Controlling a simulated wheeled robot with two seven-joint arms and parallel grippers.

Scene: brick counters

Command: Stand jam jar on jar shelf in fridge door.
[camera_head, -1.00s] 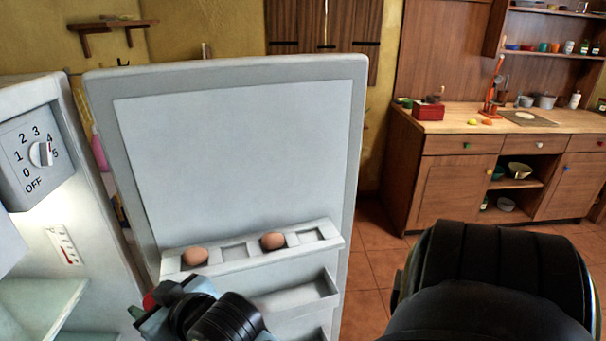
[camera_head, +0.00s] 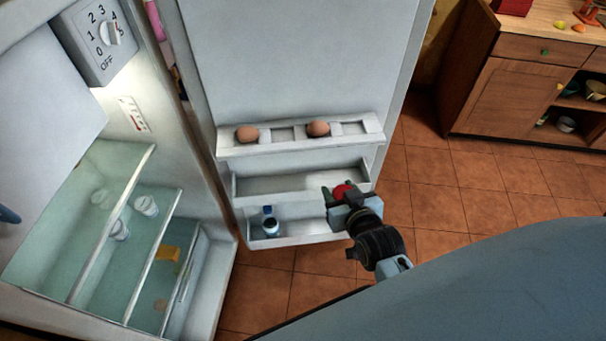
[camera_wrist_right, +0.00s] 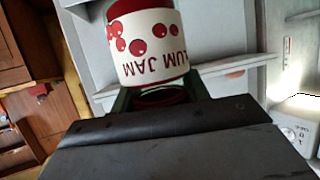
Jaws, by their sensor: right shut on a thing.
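The jam jar (camera_wrist_right: 145,48), with a white label printed with red fruit and "PLUM JAM", is between the fingers of my right gripper (camera_wrist_right: 160,97) in the wrist view. In the head view its red top (camera_head: 343,190) shows at my right gripper (camera_head: 346,202), which is shut on it. Gripper and jar overlap the right end of the middle door shelf (camera_head: 295,184). I cannot tell whether the jar touches the shelf. The fridge door (camera_head: 300,60) stands open. My left gripper is not in view.
Above is an egg rack (camera_head: 285,144) with two eggs (camera_head: 248,133). The lower door shelf (camera_head: 310,238) holds a blue-capped bottle (camera_head: 270,224). The fridge interior (camera_head: 110,180) with glass shelves is left. A wooden counter (camera_head: 490,95) stands right, beyond tiled floor.

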